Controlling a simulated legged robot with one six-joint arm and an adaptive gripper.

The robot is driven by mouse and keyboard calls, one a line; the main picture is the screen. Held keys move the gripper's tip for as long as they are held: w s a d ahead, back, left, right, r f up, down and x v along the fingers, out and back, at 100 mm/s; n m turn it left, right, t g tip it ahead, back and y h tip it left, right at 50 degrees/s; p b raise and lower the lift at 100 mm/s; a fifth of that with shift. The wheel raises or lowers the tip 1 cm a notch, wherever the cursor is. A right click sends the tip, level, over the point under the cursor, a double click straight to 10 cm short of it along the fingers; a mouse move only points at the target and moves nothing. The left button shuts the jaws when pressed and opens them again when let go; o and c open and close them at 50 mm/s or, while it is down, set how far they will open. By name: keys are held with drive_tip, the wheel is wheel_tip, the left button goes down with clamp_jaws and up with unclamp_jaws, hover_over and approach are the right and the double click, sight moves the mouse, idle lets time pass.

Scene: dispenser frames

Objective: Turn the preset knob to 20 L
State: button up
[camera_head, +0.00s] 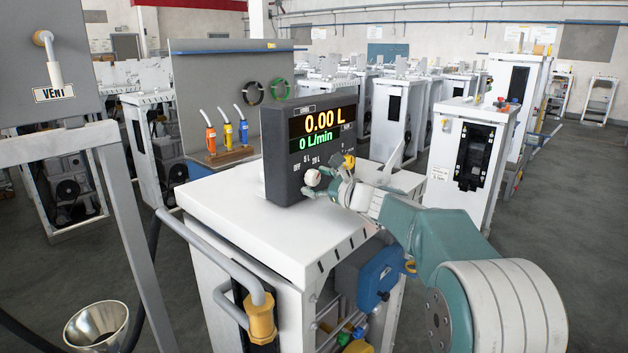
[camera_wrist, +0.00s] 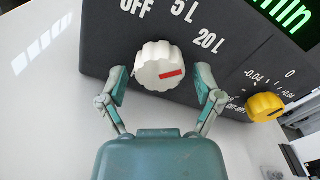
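The preset knob (camera_wrist: 156,64) is white and ridged with a red mark, on the dark face of the dispenser display box (camera_head: 284,150). In the wrist view its red mark points right, slightly below the "20 L" label (camera_wrist: 208,40). "OFF" (camera_wrist: 136,7) and "5 L" (camera_wrist: 182,9) stand above the knob. My gripper (camera_wrist: 161,84) is open, one finger on each side of the knob, with a small gap seen on both sides. In the head view the knob (camera_head: 312,178) shows beside my gripper (camera_head: 322,182). The display reads 0.00 L and 0 L/min.
A yellow knob (camera_wrist: 264,107) with a scale from -0.04 to +0.04 sits right of the preset knob, near my right finger. A grey pipe handle (camera_head: 205,250) and a blue unit (camera_head: 372,274) are on the cabinet front.

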drive_tip(key=shift+s+a+r, duration=0.1)
drive_tip(key=shift+s+r, duration=0.05)
drive_tip(key=shift+r, duration=0.15)
drive_tip(key=shift+s, duration=0.15)
drive_tip(key=v, duration=1.1)
drive_tip(key=shift+d+f, duration=0.25)
drive_tip(key=shift+d, duration=0.15)
